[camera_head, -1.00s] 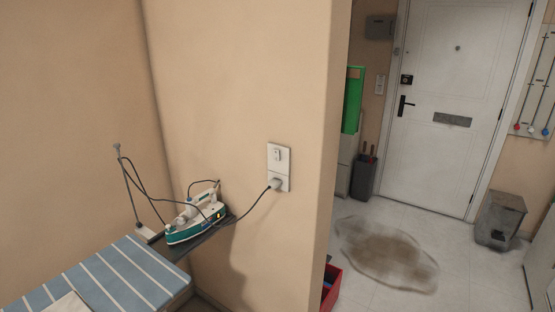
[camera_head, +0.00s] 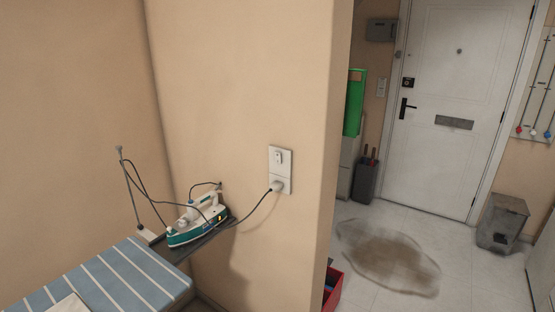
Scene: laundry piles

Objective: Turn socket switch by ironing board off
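A white wall socket plate (camera_head: 281,170) is on the beige wall near its right corner. A small switch (camera_head: 279,156) sits in its upper part; its position is too small to tell. A plug (camera_head: 277,186) is in the lower part, with a dark cord running to the iron. A striped blue ironing board (camera_head: 105,280) is at the lower left. A teal and white iron (camera_head: 198,222) rests on the dark stand at the board's end. Neither gripper shows in the view.
The wall ends in a corner right of the socket.

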